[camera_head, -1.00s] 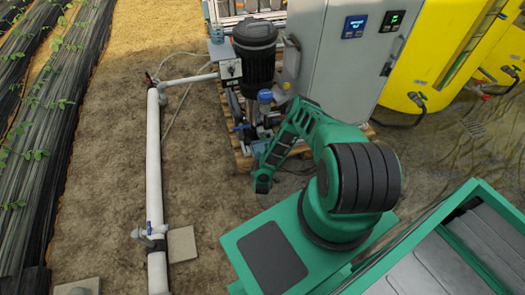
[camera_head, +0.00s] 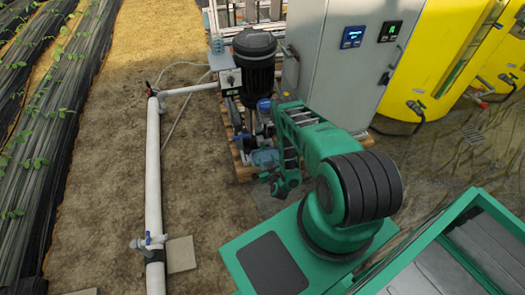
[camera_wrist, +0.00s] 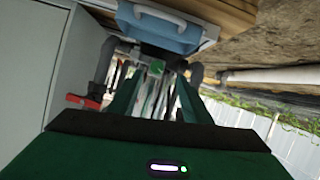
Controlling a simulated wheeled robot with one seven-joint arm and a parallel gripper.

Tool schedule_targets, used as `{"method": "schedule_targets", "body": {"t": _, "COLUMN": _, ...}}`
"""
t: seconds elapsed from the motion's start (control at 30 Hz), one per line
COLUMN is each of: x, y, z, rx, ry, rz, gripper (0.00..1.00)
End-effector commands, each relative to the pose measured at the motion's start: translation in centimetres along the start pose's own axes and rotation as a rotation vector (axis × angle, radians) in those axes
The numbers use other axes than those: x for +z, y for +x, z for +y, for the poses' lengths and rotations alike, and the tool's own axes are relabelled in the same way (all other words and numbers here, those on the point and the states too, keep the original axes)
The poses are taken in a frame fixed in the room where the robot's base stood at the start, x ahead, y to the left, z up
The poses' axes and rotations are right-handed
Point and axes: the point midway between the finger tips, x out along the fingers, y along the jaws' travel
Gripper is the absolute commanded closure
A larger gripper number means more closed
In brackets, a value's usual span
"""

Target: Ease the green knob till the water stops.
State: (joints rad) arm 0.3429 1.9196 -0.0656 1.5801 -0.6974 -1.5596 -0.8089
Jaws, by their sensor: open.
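In the wrist view, a small green knob (camera_wrist: 156,67) shows among grey pipework, between and beyond the fingers of my gripper (camera_wrist: 160,84). The two green fingers stand apart with no object clearly held. I cannot tell how far the tips are from the knob. Pale streaks show between the fingers; I cannot tell whether they are water. In the head view, the lower end of my arm (camera_head: 280,185) is beside the pump skid, and the knob is hidden or too small to make out.
A grey cabinet (camera_head: 340,60) stands right of the black pump motor (camera_head: 255,60) on a wooden pallet (camera_head: 243,172). In the wrist view, a red handle (camera_wrist: 83,102) is left of the fingers and a blue container (camera_wrist: 165,30) above. A white pipe (camera_head: 153,180) runs along the ground.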

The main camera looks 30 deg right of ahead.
Motion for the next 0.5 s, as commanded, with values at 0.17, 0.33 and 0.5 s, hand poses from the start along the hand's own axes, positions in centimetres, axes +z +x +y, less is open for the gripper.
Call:
{"method": "schedule_targets", "body": {"t": 0.17, "x": -1.1, "y": 0.1, "z": 0.9, "rx": -0.044, "ry": 0.118, "rz": -0.006, "gripper": 0.56}}
{"method": "schedule_targets", "body": {"t": 0.33, "x": -1.5, "y": 0.2, "z": 1.2, "rx": -0.056, "ry": 0.157, "rz": -0.009, "gripper": 0.56}}
{"method": "schedule_targets", "body": {"t": 0.5, "x": -1.4, "y": 1.4, "z": 1.2, "rx": -0.054, "ry": 0.162, "rz": -0.008, "gripper": 0.56}}
